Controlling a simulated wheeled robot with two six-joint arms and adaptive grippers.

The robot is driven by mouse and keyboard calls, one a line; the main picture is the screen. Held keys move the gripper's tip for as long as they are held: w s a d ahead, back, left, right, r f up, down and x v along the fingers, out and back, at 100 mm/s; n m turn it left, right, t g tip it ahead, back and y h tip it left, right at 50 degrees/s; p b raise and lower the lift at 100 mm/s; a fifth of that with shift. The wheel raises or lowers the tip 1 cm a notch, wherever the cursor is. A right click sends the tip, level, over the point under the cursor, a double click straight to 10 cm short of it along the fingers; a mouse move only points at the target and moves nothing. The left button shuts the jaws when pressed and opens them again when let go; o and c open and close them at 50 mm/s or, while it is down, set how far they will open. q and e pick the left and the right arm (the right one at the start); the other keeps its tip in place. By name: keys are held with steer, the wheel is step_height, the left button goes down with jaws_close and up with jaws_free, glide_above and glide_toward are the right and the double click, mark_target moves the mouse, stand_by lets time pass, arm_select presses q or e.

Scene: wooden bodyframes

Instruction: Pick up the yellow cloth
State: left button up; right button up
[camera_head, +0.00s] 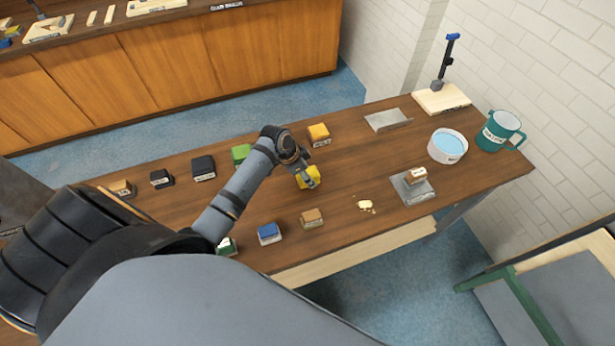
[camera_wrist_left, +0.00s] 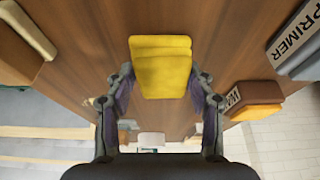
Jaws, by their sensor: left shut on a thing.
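The folded yellow cloth (camera_head: 312,181) is near the middle of the wooden workbench. My left gripper (camera_head: 303,174) reaches down over it from the left. In the left wrist view the cloth (camera_wrist_left: 160,60) sits between the two fingers of my left gripper (camera_wrist_left: 160,75), which is shut on it. I cannot clearly tell whether the cloth touches the bench or is slightly above it. My right gripper is not in view.
Behind the cloth stands a yellow-orange labelled block (camera_head: 318,132); a green block (camera_head: 240,153) is left. In front are a tan block (camera_head: 312,215) and a blue block (camera_head: 269,231). To the right are crumbs (camera_head: 366,206), a metal plate (camera_head: 402,194), a water bowl (camera_head: 447,146) and a mug (camera_head: 496,133).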

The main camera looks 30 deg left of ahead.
arm_select(q)
steer(key=shift+w+r+b, duration=0.1)
steer(key=shift+r+b, duration=0.45)
steer(key=shift+r, duration=0.1)
steer(key=s+d+r+b, duration=0.4)
steer(key=s+d+r, duration=0.4)
steer(key=s+r, duration=0.2)
steer(key=shift+s+r, duration=0.3)
steer(key=shift+s, duration=0.45)
steer(key=shift+d, duration=0.1)
